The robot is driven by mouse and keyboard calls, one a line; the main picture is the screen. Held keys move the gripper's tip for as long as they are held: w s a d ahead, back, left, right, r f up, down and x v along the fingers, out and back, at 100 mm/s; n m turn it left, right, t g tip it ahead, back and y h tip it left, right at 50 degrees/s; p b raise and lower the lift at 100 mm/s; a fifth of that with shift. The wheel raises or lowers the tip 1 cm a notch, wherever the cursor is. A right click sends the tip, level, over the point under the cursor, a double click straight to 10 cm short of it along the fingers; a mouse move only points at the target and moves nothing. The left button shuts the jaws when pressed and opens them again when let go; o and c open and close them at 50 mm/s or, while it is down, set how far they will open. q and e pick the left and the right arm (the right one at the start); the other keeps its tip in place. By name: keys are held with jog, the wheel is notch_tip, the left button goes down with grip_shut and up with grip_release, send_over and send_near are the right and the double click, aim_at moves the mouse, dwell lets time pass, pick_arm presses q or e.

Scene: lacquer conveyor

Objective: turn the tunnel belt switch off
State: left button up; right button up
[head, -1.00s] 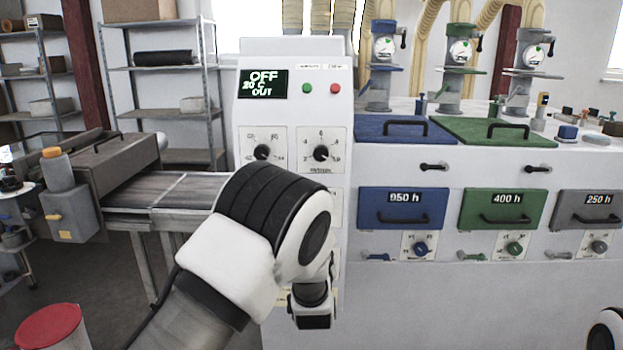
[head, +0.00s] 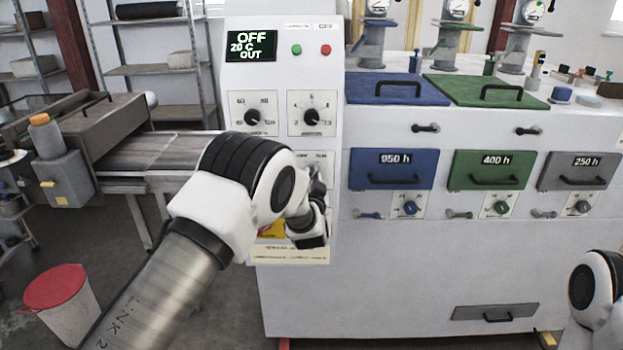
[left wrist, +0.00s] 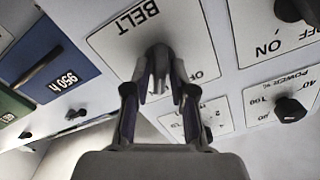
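The belt switch is a dark knob (left wrist: 158,56) on a white plate marked BELT (left wrist: 118,42), upside down in the left wrist view. Part of the word OFF shows beside it. The fingers of my left gripper (left wrist: 159,80) stand on either side of the knob, apart from each other. I cannot tell whether they touch it. In the head view my left gripper (head: 312,185) is at the front of the white control panel (head: 277,80), and my arm hides most of the switch. The panel's display (head: 251,46) reads OFF, 20 C, OUT. My right gripper is out of view.
Two dial knobs (head: 311,116) and green and red buttons (head: 325,49) sit higher on the panel. The belt (head: 170,152) runs left of it. Blue, green and grey drawers (head: 391,169) line the cabinet to the right. A red-lidded bin (head: 55,287) stands at lower left.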

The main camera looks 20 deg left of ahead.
pick_arm(q)
grip_shut()
jog(key=shift+f+n+b, duration=0.15)
jog(key=shift+n+b, duration=0.55)
jog(key=shift+b, duration=0.2)
jog(key=n+b, duration=0.5)
jog(key=b, duration=0.1)
jog(key=shift+n, duration=0.4)
jog(key=n+b, duration=0.2)
jog(key=shift+n, duration=0.3)
jog(key=shift+n+b, duration=1.05)
jog(key=shift+n, duration=0.05)
jog(key=shift+r, duration=0.2)
